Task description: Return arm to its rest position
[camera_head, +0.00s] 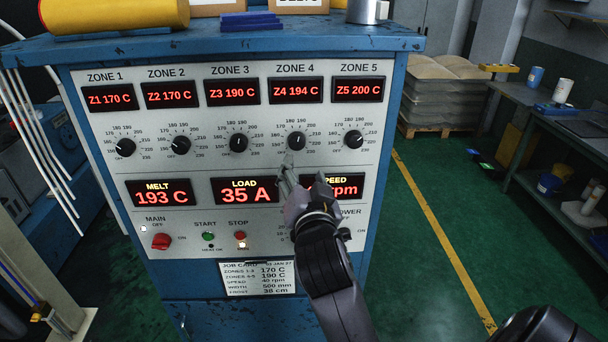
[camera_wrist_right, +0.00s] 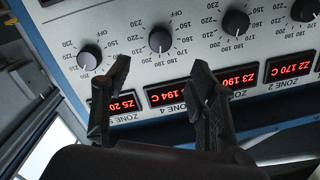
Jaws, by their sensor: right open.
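My right gripper (camera_head: 303,180) is in front of the control panel (camera_head: 195,217), below the ZONE 4 knob (camera_head: 297,141) and over part of the LOAD and SPEED displays. It also shows in the right wrist view (camera_wrist_right: 162,76), where its two dark fingers are spread apart with nothing between them. In that view the ZONE 4 knob (camera_wrist_right: 160,39) lies beyond the gap between the fingers, and the ZONE 5 knob (camera_wrist_right: 89,57) is left of it. I see no finger touching a knob. My left gripper is not in view.
The blue cabinet (camera_head: 385,190) carries a yellow roll (camera_head: 110,14) and a metal can (camera_head: 367,10) on top. A job card (camera_head: 257,278) hangs below the panel. White tubes run down the left side.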

